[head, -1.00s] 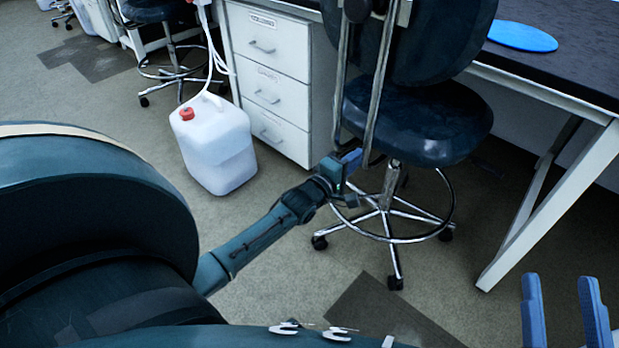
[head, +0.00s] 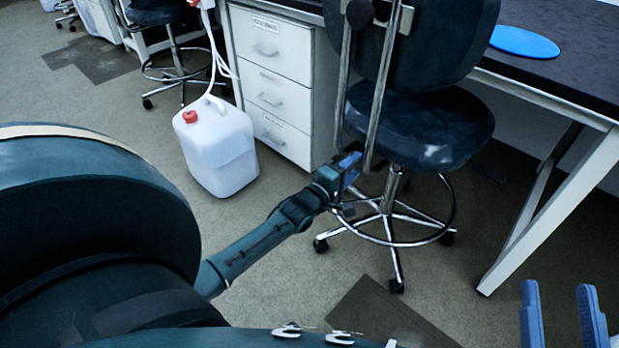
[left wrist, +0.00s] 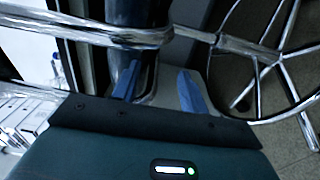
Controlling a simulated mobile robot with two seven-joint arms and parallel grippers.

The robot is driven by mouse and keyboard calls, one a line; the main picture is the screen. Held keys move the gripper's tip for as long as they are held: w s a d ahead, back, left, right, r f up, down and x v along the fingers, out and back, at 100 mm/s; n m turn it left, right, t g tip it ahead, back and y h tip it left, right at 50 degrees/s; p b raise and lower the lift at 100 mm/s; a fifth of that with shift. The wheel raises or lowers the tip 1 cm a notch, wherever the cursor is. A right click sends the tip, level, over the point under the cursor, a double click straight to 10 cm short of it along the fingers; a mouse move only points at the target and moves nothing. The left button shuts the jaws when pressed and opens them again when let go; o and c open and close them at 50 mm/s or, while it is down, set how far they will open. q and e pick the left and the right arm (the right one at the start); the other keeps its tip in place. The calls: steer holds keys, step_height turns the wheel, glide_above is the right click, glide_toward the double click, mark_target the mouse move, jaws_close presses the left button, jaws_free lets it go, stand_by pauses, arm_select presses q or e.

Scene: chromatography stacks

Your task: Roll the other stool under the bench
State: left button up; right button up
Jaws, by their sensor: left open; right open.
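A dark stool (head: 425,130) with a chrome foot ring and castors stands upright at the front edge of the bench (head: 580,75), between the drawer unit and the bench's slanted leg. Its backrest (head: 440,45) and chrome back bars face me. My left gripper (head: 352,163) is open at the lower end of these bars. In the left wrist view its blue fingers (left wrist: 158,85) are apart, with a chrome bar (left wrist: 110,35) crossing just beyond them; I cannot tell whether they touch it. My right gripper (head: 562,312) is open and empty at the lower right.
A white drawer unit (head: 270,85) stands left of the stool. A white jug (head: 220,150) with a red cap and tubing stands on the floor before it. Another stool (head: 165,15) is at the back left. A blue disc (head: 525,42) lies on the bench. The slanted bench leg (head: 550,210) stands right.

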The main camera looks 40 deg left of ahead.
arm_select(q)
steer(key=s+p, duration=0.5)
steer(key=s, duration=0.5)
steer(key=shift+s+a, duration=0.3)
steer(key=shift+a, duration=0.1)
arm_select(e)
steer(key=shift+s+d+f+g+h, duration=0.2)
steer(key=shift+s+f+g+h, duration=0.1)
steer(key=shift+f+h, duration=0.15)
steer(key=shift+s+d+f+g+h, duration=0.15)
steer(key=shift+d+f+g+h, duration=0.05)
steer(key=shift+f+g+h, duration=0.2)
arm_select(q)
steer(key=shift+r, duration=0.1)
